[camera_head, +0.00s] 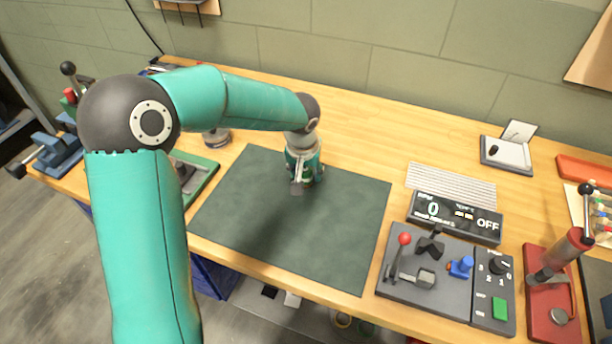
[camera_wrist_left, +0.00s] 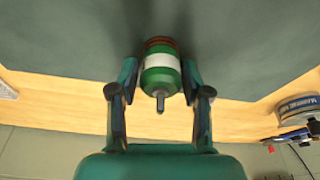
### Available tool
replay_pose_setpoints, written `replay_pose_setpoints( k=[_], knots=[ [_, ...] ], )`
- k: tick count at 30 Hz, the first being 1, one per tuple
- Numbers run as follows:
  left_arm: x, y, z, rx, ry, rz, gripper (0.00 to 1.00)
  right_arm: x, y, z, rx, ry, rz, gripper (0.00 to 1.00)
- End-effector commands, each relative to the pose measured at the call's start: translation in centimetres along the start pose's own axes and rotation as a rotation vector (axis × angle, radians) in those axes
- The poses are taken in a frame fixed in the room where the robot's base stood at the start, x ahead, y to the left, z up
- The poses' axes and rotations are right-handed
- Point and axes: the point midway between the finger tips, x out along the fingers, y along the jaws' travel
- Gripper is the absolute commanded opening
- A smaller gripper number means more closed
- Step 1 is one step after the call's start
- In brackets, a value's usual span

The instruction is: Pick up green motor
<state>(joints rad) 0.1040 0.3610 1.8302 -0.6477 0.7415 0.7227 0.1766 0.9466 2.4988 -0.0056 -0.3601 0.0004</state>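The green motor (camera_wrist_left: 160,76) has a white band, a copper-coloured end and a thin grey shaft pointing toward the wrist camera. It sits between the two fingers of my left gripper (camera_wrist_left: 160,72), with a thin gap seeming to show on each side. In the head view my left gripper (camera_head: 300,187) is low over the dark green mat (camera_head: 240,200), near its back edge. The motor is mostly hidden there by the gripper. The left fingers look open around the motor. My right gripper is in neither view.
A control panel (camera_head: 452,283) with levers and a display box (camera_head: 455,218) stand right of the mat. A red press (camera_head: 552,290) is at the far right. A green-rimmed tray (camera_head: 207,182) lies left of the mat. The mat's front and right are clear.

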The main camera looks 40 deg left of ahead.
Motion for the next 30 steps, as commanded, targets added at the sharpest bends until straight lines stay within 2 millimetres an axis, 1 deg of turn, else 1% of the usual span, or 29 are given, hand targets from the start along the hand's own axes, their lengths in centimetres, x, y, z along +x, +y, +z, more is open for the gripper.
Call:
replay_pose_setpoints(
  k=[1, 7, 8, 17, 22, 26, 29, 30],
  knots=[
    [0.0, 0.0, 0.0, 0.0, 0.0, 0.0, 0.35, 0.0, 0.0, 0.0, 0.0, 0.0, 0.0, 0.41],
    [0.0, 0.0, 0.0, 0.0, 0.0, 0.0, 0.02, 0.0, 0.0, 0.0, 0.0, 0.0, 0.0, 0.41],
    [0.0, 0.0, 0.0, 0.0, 0.0, 0.0, 0.0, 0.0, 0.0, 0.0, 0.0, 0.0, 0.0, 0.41],
    [-0.2, 0.0, -0.1, -0.001, 0.002, 0.0, 0.0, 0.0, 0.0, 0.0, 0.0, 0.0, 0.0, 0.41],
    [-1.1, 0.0, -0.4, -0.001, 0.003, 0.0, 0.0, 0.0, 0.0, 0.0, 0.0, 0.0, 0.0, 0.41],
    [-2.7, 0.0, -0.8, -0.002, 0.005, 0.002, 0.0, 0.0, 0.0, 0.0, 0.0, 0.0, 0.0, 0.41],
    [-4.5, 0.0, -1.4, -0.003, 0.007, 0.001, 0.0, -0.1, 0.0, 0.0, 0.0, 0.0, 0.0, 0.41],
    [-5.4, 0.0, -1.6, -0.003, 0.008, 0.003, 0.0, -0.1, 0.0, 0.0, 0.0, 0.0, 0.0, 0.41]
  ],
)
